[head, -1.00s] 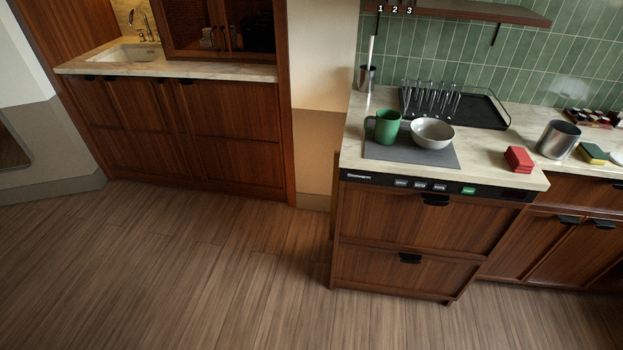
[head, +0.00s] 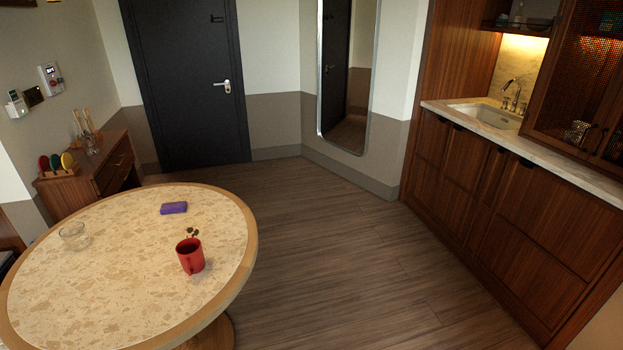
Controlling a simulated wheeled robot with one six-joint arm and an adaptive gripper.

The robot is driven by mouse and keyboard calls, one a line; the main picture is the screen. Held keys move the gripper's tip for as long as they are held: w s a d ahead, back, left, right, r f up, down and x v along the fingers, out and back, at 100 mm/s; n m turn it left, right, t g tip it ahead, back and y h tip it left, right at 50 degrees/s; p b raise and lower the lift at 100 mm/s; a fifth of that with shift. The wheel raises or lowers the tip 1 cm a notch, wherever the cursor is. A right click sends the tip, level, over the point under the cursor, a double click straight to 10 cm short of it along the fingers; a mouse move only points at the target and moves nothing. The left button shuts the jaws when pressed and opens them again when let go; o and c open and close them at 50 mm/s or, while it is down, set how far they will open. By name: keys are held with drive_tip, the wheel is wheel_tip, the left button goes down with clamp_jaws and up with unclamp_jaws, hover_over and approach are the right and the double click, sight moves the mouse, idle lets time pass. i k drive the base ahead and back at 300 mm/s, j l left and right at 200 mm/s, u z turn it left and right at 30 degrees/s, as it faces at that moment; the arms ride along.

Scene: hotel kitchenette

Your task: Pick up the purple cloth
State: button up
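The purple cloth (head: 174,208) lies folded into a small flat block on the far part of the round table (head: 110,300). A red mug (head: 190,256) stands nearer on the same table, with something small and dark beside its rim. A clear glass bowl (head: 74,236) sits at the table's left. Nothing touches the cloth. My gripper is not in the head view.
Open wooden floor (head: 330,260) lies between the table and the sink counter (head: 520,140) on the right. A small wooden cabinet (head: 95,175) stands behind the table at left. A dark door (head: 188,80) and a tall mirror (head: 347,75) are at the back.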

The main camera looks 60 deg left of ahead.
sight(180, 208)
drive_tip(key=u, duration=2.4)
drive_tip(key=l+u, duration=0.3)
drive_tip(key=l, duration=0.75)
drive_tip(key=l+u, duration=0.25)
drive_tip(key=l, duration=0.8)
